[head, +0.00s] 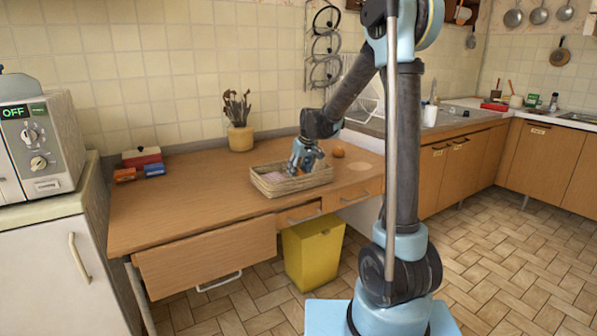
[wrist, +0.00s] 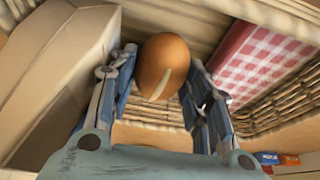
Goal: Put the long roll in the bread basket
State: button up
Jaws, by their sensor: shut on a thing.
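My gripper (head: 303,162) is at the wicker bread basket (head: 300,184) on the wooden desk, over its inside. In the wrist view the fingers are shut on a brown roll with a pale slash, the long roll (wrist: 163,66), seen nearly end-on. The basket's woven wall (wrist: 270,112) and red-and-white checked cloth (wrist: 262,58) show beside and beyond it. I cannot tell whether the roll touches the cloth. In the head view the gripper hides the held roll.
A round brown thing (head: 338,152) lies on the desk behind the basket, right of my gripper. Small boxes (head: 142,157) lie at the desk's left. A desk drawer (head: 208,262) is at the front left. The desk's left middle is clear.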

jog(key=shift+f, duration=0.25)
dwell(0.3)
jog(key=o, duration=1.1)
jog(key=shift+o, duration=0.2)
jog(key=shift+r, duration=0.15)
jog(key=shift+r, duration=1.3)
jog(key=shift+r, duration=0.1)
jog(key=shift+r, duration=1.9)
jog(key=shift+s, duration=0.1)
